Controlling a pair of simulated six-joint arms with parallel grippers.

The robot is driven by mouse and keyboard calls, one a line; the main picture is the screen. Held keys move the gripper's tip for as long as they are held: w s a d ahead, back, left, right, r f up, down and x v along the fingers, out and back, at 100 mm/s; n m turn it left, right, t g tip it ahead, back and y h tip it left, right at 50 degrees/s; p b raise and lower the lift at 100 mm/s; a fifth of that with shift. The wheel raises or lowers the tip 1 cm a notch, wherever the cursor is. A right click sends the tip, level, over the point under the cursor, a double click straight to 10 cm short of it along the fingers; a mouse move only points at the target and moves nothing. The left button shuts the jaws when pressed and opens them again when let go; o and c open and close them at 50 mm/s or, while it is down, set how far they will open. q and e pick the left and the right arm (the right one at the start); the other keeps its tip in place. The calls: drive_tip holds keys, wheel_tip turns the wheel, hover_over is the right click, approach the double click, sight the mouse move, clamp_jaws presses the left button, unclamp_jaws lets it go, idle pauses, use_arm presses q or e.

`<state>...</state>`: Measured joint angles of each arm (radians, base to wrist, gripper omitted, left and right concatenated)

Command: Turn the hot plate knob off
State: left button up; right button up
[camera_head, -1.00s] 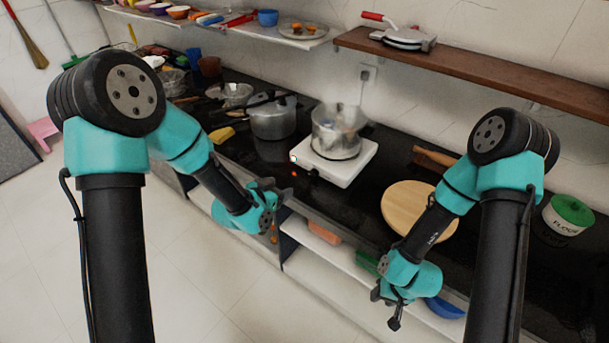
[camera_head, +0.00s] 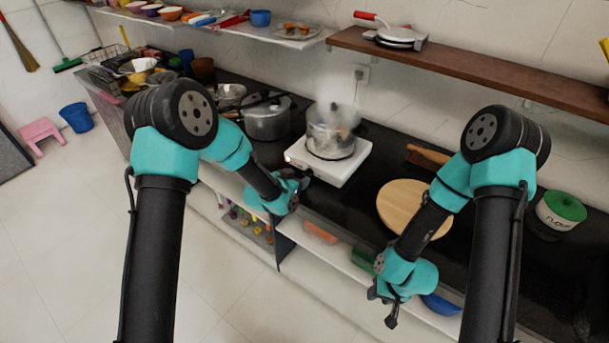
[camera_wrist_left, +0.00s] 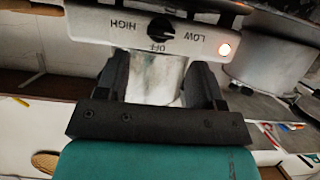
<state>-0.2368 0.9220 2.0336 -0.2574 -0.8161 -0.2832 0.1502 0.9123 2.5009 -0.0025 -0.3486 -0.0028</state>
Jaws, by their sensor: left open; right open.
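An indicator light (camera_wrist_left: 225,49) glows beside LOW. I cannot tell the knob's setting. My left gripper (camera_head: 301,183) is open just in front of the hot plate. In the wrist view, its fingers (camera_wrist_left: 159,80) are apart, with the knob beyond them and between their lines, not touched. My right gripper (camera_head: 381,305) is open and empty at the counter front.
A metal pressure cooker (camera_head: 267,119) stands left of the hot plate. A round wooden board (camera_head: 399,206) lies to its right, with a flour pot (camera_head: 560,212) farther right. Below the counter edge is an open shelf (camera_head: 345,248) with several items.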

sight(308, 173)
use_arm(q)
drive_tip(key=x, duration=0.5)
drive_tip(key=shift+r, duration=0.1)
drive_tip(key=c, duration=0.9)
drive_tip(key=shift+c, duration=0.2)
